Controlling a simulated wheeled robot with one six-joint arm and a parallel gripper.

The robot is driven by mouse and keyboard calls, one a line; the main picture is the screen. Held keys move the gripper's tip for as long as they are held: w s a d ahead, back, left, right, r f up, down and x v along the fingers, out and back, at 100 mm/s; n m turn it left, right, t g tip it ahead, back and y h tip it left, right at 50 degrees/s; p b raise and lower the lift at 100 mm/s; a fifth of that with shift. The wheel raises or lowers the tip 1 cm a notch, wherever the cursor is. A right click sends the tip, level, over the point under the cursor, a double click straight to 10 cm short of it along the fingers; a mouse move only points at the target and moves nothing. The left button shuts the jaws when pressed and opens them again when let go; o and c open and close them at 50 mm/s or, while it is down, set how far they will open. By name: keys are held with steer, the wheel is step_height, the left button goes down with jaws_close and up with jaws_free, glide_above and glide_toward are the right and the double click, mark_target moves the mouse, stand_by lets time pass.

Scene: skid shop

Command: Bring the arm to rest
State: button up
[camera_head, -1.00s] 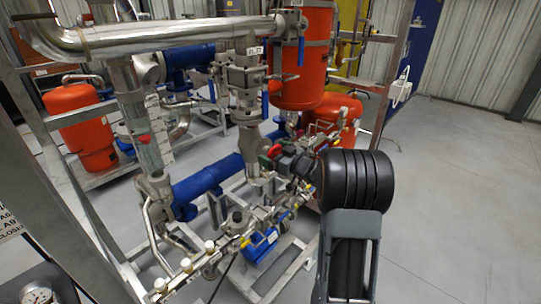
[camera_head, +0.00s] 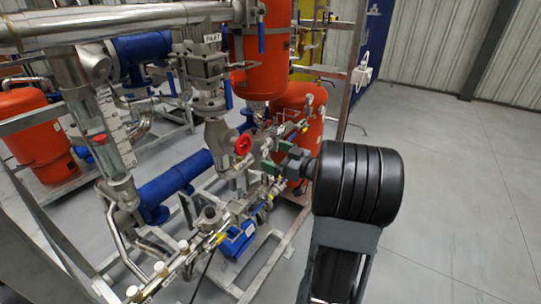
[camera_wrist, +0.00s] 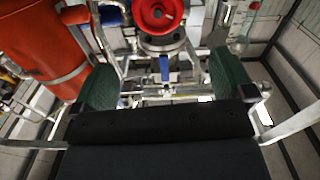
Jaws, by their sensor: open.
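My arm (camera_head: 358,185) shows as a black ribbed elbow with a grey link at the lower right of the head view. My gripper (camera_head: 277,157) reaches left from behind it, toward the pipework. In the wrist view my gripper (camera_wrist: 165,85) is open, with its two green fingers wide apart and nothing held between them. A red handwheel (camera_head: 243,143) stands just left of the fingers in the head view. In the wrist view the handwheel (camera_wrist: 157,14) is at the top, beyond the fingertips and apart from them.
A skid of steel pipes and blue pipe sections (camera_head: 172,182) fills the left and middle. Orange tanks (camera_head: 259,65) stand behind the gripper, with another orange tank (camera_head: 38,135) at far left. Clear grey floor (camera_head: 455,190) lies to the right.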

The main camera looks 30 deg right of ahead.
stand_by(0.6)
steer(key=s+d+f+m+g+h, duration=0.5)
steer(key=d+f+m+g+h, duration=0.35)
steer(key=h, duration=0.55)
steer(key=s+a+r+n+g+y, duration=0.1)
steer(key=s+a, duration=0.3)
steer(key=a, duration=0.5)
steer(key=s+a+r+g+y, duration=0.1)
steer(key=s+a+g+y, duration=0.1)
steer(key=a, duration=0.8)
steer(key=s+a+r+n+g+y, duration=0.1)
steer(key=s+a+y, duration=0.2)
steer(key=a, duration=0.6)
steer(key=shift+s+a+n, duration=0.25)
steer(key=shift+s+n, duration=0.1)
steer(key=shift+s, duration=1)
